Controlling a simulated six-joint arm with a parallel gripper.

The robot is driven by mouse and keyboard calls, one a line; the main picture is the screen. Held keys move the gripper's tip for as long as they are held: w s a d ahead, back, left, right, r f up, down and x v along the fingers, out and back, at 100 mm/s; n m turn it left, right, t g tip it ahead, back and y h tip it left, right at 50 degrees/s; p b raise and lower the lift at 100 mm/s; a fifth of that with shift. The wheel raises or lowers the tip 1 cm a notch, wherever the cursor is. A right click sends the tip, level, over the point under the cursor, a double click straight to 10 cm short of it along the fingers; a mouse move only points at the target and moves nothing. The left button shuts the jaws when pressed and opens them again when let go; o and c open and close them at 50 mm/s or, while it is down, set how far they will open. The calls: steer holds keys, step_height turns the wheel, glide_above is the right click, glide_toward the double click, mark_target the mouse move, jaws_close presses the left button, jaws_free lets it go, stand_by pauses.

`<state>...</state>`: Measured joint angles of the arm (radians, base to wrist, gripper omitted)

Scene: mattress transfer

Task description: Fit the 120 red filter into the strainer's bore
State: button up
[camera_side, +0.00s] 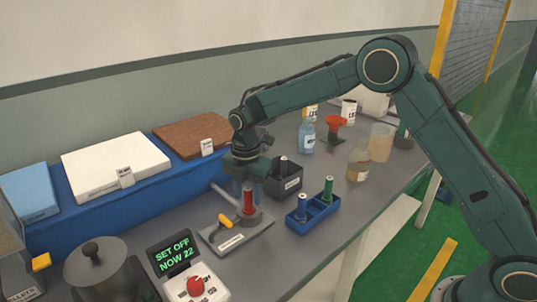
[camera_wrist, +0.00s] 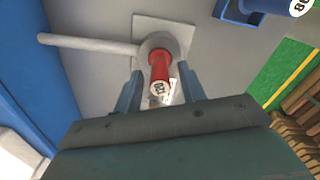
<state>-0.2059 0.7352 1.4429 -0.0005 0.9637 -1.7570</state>
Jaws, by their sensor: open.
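The red filter (camera_side: 248,201) stands upright at the strainer (camera_side: 250,219), its lower end inside the grey round body; how deep it sits I cannot tell. In the wrist view the red filter (camera_wrist: 160,73) shows its white end marked 120, and the strainer's grey ring (camera_wrist: 152,43) surrounds its far end. A pale pipe runs left from the ring. My gripper (camera_side: 249,187) is above the strainer, pointing down. In the wrist view my gripper (camera_wrist: 160,82) is open, one finger on each side of the filter, with gaps visible.
A display reading SET OFF, NOW 22 (camera_side: 174,252) and a pot (camera_side: 98,268) stand in front left.

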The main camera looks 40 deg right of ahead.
step_height(320, 180, up, 9)
steer(key=shift+r, duration=0.4)
steer(key=shift+r, duration=0.1)
stand_by(0.5)
steer(key=shift+s+d+r, duration=0.15)
steer(key=shift+s+r, duration=0.05)
steer(key=shift+r, duration=0.05)
steer(key=s+d+r+m+t, duration=0.1)
steer(key=s+d+r+m, duration=0.3)
steer(key=s+r+m, duration=0.3)
steer(key=s+d+r+m+t, duration=0.25)
steer(key=s+r+m, duration=0.2)
steer(key=s, duration=0.45)
steer(key=s+d+f+m+t, duration=0.1)
steer(key=s+d+m, duration=0.1)
steer(key=s+m, duration=0.3)
steer(key=s+d+f+m+t, duration=0.1)
steer(key=s+m, duration=0.5)
steer(key=s, duration=0.7)
steer(key=shift+s+d+f, duration=0.4)
steer(key=shift+d+f, duration=0.25)
